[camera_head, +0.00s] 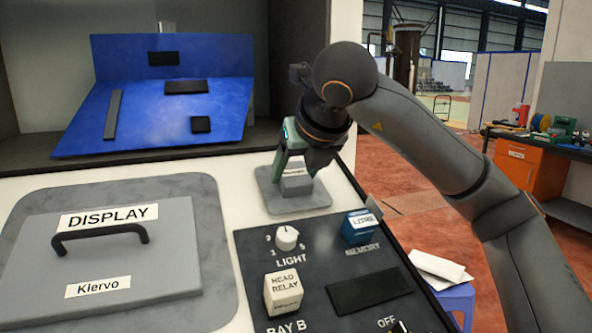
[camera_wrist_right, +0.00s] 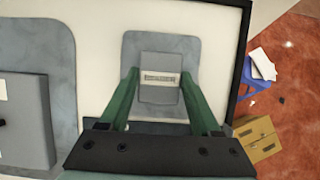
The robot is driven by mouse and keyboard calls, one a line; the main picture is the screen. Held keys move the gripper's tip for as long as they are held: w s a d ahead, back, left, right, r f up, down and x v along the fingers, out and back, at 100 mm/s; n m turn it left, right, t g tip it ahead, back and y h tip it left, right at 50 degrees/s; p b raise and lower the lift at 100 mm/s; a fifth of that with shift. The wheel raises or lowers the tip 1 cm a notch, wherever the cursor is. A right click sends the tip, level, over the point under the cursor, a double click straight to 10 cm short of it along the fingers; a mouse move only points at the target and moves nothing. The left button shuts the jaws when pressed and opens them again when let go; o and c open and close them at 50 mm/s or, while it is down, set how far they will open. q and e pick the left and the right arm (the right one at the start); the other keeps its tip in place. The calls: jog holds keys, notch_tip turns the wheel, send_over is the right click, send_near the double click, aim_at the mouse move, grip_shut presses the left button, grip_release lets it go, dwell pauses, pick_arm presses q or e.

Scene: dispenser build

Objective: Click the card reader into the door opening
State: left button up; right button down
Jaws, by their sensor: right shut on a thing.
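The card reader (camera_head: 297,186) looks like a small grey block with a white label; I cannot read the label clearly. It is on a grey pad (camera_head: 292,205) at the right of the white worktop. My right gripper (camera_head: 295,173) comes down over it, with its green fingers shut on its two sides. In the right wrist view the card reader (camera_wrist_right: 160,92) lies between the fingertips (camera_wrist_right: 160,78). A blue panel (camera_head: 135,112) stands at the back left with several dark openings, one of them a dark rectangle (camera_head: 186,87). My left gripper is not in view.
A grey DISPLAY part (camera_head: 120,265) with a black handle lies on a larger pad at the left. A black control panel (camera_head: 265,240) at the front right carries a LIGHT knob (camera_head: 287,238), a blue memory block (camera_head: 360,227) and a white relay (camera_head: 283,292).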

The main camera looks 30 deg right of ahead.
jog(key=shift+w+f, duration=0.1)
jog(key=shift+f, duration=0.15)
dwell(0.6)
grip_release()
dwell(0.4)
dwell(0.5)
jog(key=d+p+v, duration=0.1)
jog(key=v, duration=0.5)
jog(key=shift+a, duration=0.45)
dwell(0.5)
dwell(0.6)
